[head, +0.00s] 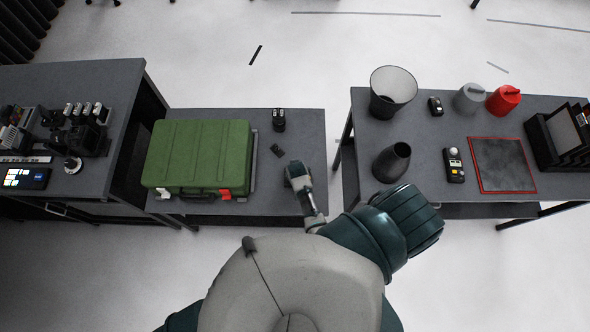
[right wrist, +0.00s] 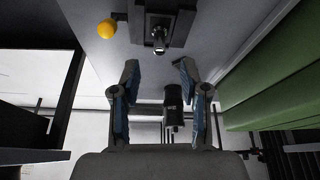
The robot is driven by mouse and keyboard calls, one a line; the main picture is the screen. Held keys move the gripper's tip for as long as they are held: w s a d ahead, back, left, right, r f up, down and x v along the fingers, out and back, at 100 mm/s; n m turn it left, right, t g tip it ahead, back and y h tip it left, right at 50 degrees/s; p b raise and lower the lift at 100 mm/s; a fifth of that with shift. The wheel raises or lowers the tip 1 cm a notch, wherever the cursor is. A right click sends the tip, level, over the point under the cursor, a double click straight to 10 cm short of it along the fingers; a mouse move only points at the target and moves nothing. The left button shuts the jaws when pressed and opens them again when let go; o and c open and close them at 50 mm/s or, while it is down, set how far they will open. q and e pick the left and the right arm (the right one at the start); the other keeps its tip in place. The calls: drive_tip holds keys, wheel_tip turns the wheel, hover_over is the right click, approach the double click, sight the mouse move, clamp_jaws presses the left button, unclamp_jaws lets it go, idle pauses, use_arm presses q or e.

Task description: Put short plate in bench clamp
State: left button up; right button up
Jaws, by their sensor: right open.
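My right gripper (head: 297,174) hangs over the right part of the low middle table in the head view. In the right wrist view its two blue-padded fingers (right wrist: 157,68) are spread apart with nothing gripped. A dark fixture with a silver bolt (right wrist: 160,38) shows beyond the fingertips; it looks like the bench clamp, but I cannot be sure. A small flat black piece (head: 278,151) lies on the table just up-left of the gripper; I cannot tell whether it is the short plate. My left gripper is not in view.
A green case (head: 198,155) fills the table's left part. A black cylindrical object (head: 279,120) stands at the back; a dark cylinder also shows between the fingers (right wrist: 173,97). A yellow round thing (right wrist: 107,28) is beside the fixture. The right table (head: 440,130) holds cans and containers.

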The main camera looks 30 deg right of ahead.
drive_tip(key=shift+v, duration=2.65)
